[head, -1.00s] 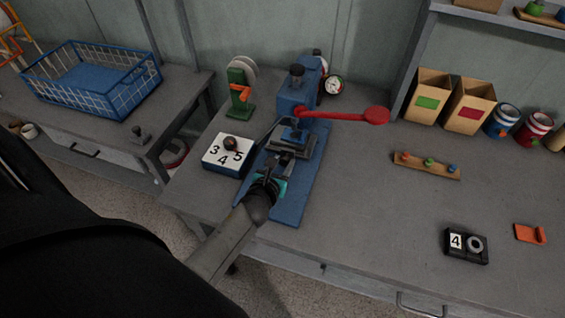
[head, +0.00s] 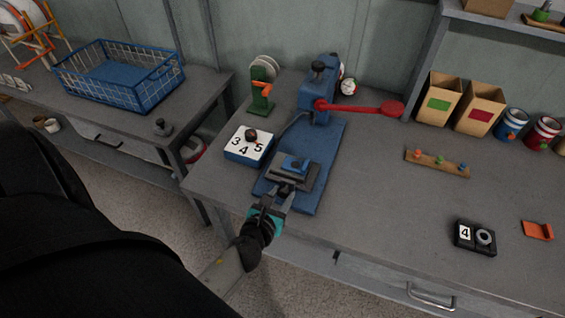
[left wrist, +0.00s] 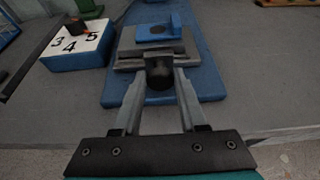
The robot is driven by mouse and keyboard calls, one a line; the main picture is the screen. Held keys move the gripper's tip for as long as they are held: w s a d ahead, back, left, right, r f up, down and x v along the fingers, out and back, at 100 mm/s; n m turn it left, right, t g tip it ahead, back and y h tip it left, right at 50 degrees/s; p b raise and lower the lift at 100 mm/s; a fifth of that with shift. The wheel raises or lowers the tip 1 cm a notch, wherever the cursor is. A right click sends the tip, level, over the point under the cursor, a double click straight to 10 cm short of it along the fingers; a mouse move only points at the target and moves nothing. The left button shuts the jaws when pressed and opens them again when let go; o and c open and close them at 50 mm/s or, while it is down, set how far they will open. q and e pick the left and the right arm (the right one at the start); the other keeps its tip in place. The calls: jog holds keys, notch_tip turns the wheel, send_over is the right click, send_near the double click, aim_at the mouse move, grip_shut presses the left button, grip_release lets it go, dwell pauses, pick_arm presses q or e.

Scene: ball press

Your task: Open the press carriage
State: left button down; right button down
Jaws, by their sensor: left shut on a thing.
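The blue press (head: 318,95) stands on the grey table, with its red lever (head: 360,107) pointing right. Its carriage (head: 306,178), a grey plate with a blue block on top, sits at the front part of the blue base (head: 328,150), out from under the press head. The carriage also shows in the left wrist view (left wrist: 130,62). My left gripper (head: 276,198) is at the carriage's front. Its fingers are shut on the dark carriage knob (left wrist: 160,78). The right gripper is not in view.
A white-topped box numbered 3, 4, 5 (head: 248,146) stands close left of the press base. A green stand (head: 262,88) is behind it. A blue basket (head: 120,75) is on the left table.

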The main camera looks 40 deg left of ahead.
pick_arm(q)
jog(key=shift+c, duration=2.4)
grip_release()
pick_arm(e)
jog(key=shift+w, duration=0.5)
pick_arm(q)
jog(key=b+v, duration=0.1)
jog(key=v, duration=1.4)
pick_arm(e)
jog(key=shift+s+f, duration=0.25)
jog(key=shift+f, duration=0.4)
pick_arm(q)
jog(key=shift+s+d+f, duration=0.1)
